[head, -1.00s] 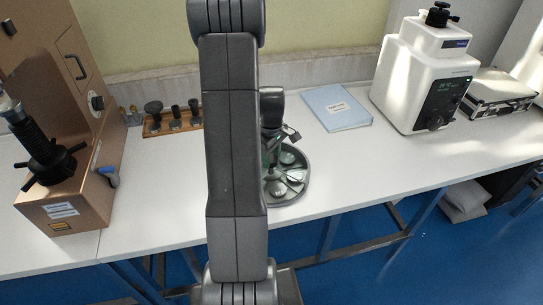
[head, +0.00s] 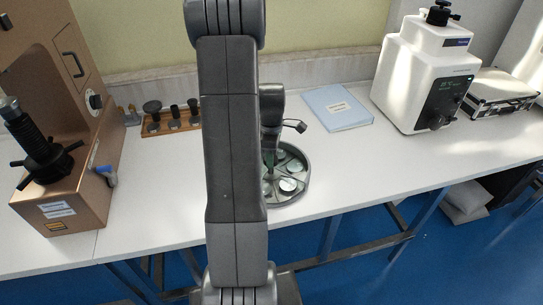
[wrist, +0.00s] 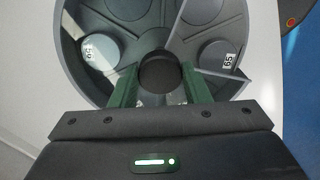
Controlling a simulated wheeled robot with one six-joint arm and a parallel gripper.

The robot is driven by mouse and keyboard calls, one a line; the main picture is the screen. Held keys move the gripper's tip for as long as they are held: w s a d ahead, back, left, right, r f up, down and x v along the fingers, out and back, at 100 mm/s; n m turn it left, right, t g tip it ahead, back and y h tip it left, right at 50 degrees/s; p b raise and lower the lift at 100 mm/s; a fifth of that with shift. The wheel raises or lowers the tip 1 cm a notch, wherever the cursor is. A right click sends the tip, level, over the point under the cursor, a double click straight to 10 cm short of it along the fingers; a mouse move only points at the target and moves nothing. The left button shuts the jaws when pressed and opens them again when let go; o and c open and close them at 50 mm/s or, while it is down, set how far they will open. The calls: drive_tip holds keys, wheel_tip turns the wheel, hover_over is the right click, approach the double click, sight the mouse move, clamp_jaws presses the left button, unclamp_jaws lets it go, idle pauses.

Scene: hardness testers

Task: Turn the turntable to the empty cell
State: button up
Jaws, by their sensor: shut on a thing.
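The turntable (head: 286,202) is a round grey tray with divided cells, standing on the white bench, partly hidden behind my arm. In the wrist view its dark central knob (wrist: 160,73) sits between the green fingers of my gripper (wrist: 158,88), which is shut on it. A pale disc (wrist: 101,50) with a partly legible number lies in the left cell. The near cells are hidden by my gripper.
A blue folder (head: 337,107) lies behind the turntable. A white tester (head: 415,75) and a silver case (head: 500,92) stand to the right. A copper-coloured tester (head: 72,205) and a wooden rack (head: 155,128) stand to the left. The bench right of the turntable is clear.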

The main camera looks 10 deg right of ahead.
drive_tip(key=shift+w+n+b, duration=0.1)
drive_tip(key=shift+n+b, duration=0.5)
drive_tip(key=shift+n, duration=2.1)
drive_tip(key=shift+r+n, duration=0.1)
drive_tip(key=shift+n, duration=0.5)
drive_tip(key=o, duration=1.4)
wheel_tip(320, 180, up, 14)
drive_tip(key=shift+f, duration=0.15)
wheel_tip(320, 180, down, 14)
drive_tip(key=shift+r, duration=0.1)
